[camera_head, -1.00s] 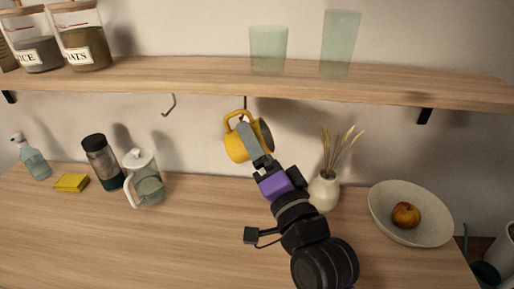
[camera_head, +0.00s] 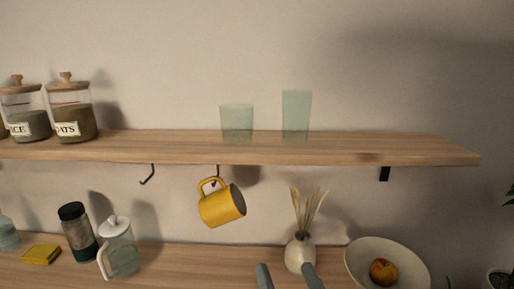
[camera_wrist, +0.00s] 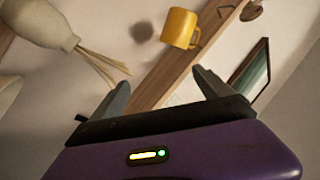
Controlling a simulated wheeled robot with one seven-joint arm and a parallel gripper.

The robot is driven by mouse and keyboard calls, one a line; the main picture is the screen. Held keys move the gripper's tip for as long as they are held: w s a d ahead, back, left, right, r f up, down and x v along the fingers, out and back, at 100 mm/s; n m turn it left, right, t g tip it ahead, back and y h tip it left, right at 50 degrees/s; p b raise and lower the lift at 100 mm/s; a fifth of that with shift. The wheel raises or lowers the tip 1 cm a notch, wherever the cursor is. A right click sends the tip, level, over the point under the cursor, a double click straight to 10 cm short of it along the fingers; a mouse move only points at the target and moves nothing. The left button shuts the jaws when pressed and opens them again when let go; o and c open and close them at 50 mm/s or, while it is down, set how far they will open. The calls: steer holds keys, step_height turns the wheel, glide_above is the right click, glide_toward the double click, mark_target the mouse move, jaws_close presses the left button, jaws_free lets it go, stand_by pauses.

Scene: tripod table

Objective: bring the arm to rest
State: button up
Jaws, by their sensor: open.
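My gripper (camera_head: 287,276) is at the bottom of the head view, in front of the vase, with its two grey fingers apart and nothing between them. In the wrist view the open fingers (camera_wrist: 160,92) also show empty. A yellow mug (camera_head: 221,206) hangs tilted by its handle from a hook under the shelf (camera_head: 340,151). It also shows in the wrist view (camera_wrist: 180,28), apart from the fingers. The rest of my arm is out of the head view.
A vase with dried stalks (camera_head: 300,254) and a bowl (camera_head: 360,267) holding an apple (camera_head: 383,272) stand on the counter at right. A lidded jug (camera_head: 121,250), dark-lidded jar (camera_head: 78,232) and yellow sponge (camera_head: 42,254) stand left. Glasses (camera_head: 296,116) and jars (camera_head: 72,112) are on the shelf.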

steer(key=s+d+f+g+h, duration=0.2)
steer(key=s+d+f, duration=0.2)
steer(key=s, duration=0.7)
steer(key=s+d+f+n+g+h, duration=0.1)
steer(key=s+d+f, duration=0.4)
steer(key=s, duration=0.6)
steer(key=s+d+f+n+g+h, duration=0.1)
steer(key=s+d+f, duration=0.4)
steer(key=s, duration=0.6)
steer(key=f+g+h, duration=0.1)
steer(key=h, duration=0.1)
steer(key=shift+s+d+g+h, duration=0.2)
steer(key=shift+g+h, duration=0.1)
steer(key=shift+g, duration=0.1)
